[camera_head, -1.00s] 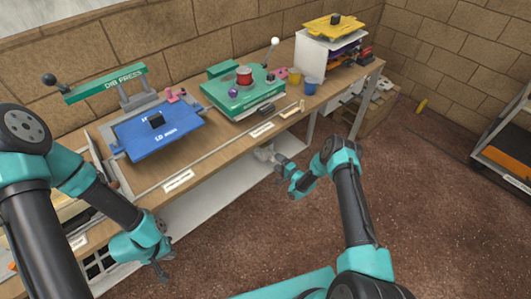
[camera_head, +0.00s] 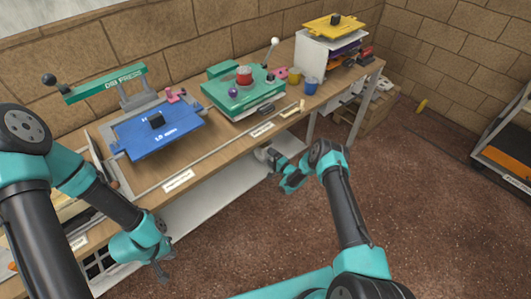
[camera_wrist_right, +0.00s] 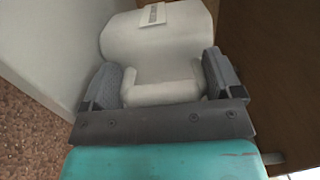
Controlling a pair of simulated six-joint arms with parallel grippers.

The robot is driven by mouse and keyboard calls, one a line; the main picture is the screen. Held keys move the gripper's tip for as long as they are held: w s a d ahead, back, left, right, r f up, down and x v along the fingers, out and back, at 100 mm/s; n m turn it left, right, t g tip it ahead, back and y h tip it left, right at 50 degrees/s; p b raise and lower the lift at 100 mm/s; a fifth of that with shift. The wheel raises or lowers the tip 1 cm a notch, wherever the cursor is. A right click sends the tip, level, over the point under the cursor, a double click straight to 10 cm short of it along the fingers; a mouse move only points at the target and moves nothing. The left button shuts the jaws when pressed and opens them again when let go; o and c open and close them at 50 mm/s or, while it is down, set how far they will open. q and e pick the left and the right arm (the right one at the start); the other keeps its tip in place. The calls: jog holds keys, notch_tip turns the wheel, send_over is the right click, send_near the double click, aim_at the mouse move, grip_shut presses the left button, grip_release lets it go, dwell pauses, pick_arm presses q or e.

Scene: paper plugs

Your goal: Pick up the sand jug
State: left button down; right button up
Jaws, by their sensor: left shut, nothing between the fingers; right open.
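The sand jug (camera_wrist_right: 160,37) is pale grey-white with a small label near its top in the right wrist view. Its handle (camera_wrist_right: 160,95) stands between the two open fingers of my right gripper (camera_wrist_right: 161,75), with no grip on it to be seen. In the head view the jug (camera_head: 262,153) is a small pale shape at the bench's lower front edge, partly hidden by my right gripper (camera_head: 273,158). My left gripper (camera_head: 164,268) is shut and empty, low at the front left, away from the jug.
The bench (camera_head: 205,160) carries a blue press (camera_head: 157,131), a green press (camera_head: 243,97) and cups (camera_head: 310,85). A pale lower shelf (camera_head: 205,207) runs below it. Brown floor (camera_head: 420,210) is clear to the right. A rack (camera_head: 507,150) stands far right.

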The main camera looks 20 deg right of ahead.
jog(key=shift+c, duration=0.2)
jog(key=c, duration=0.7)
jog(key=shift+r, duration=0.1)
jog(key=shift+r, duration=0.5)
jog(key=shift+s+a+r, duration=0.1)
jog(key=shift+s+r, duration=0.15)
jog(key=shift+r, duration=0.4)
jog(key=shift+s+a+r, duration=0.1)
jog(key=shift+s+r, duration=0.15)
jog(key=shift+r, duration=0.35)
jog(key=s+a, duration=0.1)
jog(key=s, duration=0.3)
jog(key=s+a+r, duration=0.1)
jog(key=s+a, duration=0.1)
jog(key=s, duration=0.3)
jog(key=s+a, duration=0.1)
jog(key=s, duration=0.4)
jog(key=shift+s+a+r, duration=0.1)
jog(key=shift+a+r, duration=0.05)
jog(key=shift+a, duration=0.2)
